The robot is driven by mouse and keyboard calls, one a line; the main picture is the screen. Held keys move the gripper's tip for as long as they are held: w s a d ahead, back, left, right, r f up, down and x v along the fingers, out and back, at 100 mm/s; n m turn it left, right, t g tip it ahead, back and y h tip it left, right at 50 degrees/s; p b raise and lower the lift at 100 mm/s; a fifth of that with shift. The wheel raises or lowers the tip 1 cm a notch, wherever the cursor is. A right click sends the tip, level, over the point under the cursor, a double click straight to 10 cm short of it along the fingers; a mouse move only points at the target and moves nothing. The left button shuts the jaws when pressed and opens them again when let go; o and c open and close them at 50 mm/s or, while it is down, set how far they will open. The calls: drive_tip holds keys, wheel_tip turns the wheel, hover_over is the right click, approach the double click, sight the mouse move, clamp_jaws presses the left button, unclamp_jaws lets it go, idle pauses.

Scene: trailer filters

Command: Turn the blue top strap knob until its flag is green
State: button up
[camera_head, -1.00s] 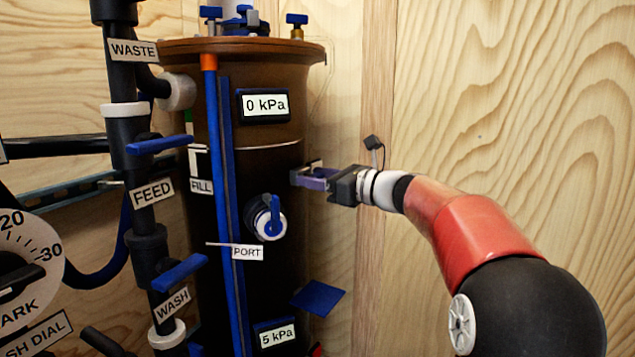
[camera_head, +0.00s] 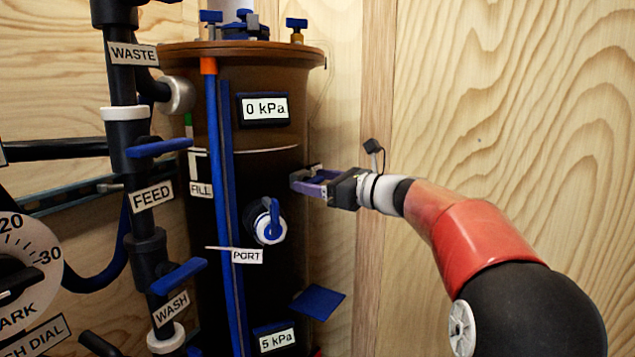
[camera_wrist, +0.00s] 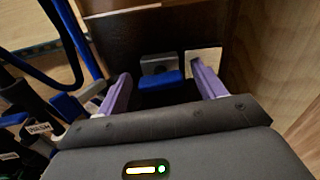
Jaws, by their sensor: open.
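My gripper (camera_head: 303,180) is at the right side of the dark brown tank (camera_head: 270,170), at the end of my red and black arm. Its two purple fingers are open. In the wrist view, a blue knob (camera_wrist: 160,80) on a grey mount lies ahead, between the open fingers (camera_wrist: 161,70) in the picture; no contact shows. A pale square plate (camera_wrist: 205,60) is right of the knob, partly behind the right finger. No green shows on it. In the head view the knob is hidden, and a small pale piece shows above the fingers.
A blue-handled port valve (camera_head: 270,225) faces front on the tank. A blue plate (camera_head: 318,301) sticks out low on its right. Labelled pipes with blue levers (camera_head: 158,147) stand left. A plywood wall (camera_head: 510,110) is behind my arm.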

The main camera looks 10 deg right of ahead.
drive_tip(key=v, duration=0.7)
drive_tip(key=shift+s+d, duration=0.25)
drive_tip(key=shift+s, duration=0.05)
drive_tip(key=s+a+f+n+g+h+p, duration=0.35)
drive_tip(key=s+a+f+n+g, duration=0.3)
drive_tip(key=s+a+n, duration=0.4)
drive_tip(key=s+d+f+n+h+p, duration=0.1)
drive_tip(key=s+f+n+h, duration=0.3)
drive_tip(key=s+n, duration=0.4)
drive_tip(key=s+d+f+n+h+p, duration=0.2)
drive_tip(key=s+f+n+h, duration=0.3)
drive_tip(key=s, duration=0.7)
wheel_tip(320, 180, down, 2)
drive_tip(key=d+n+g, duration=0.1)
drive_tip(key=n, duration=0.1)
drive_tip(key=shift+s+n, duration=0.3)
drive_tip(key=shift+n, duration=0.05)
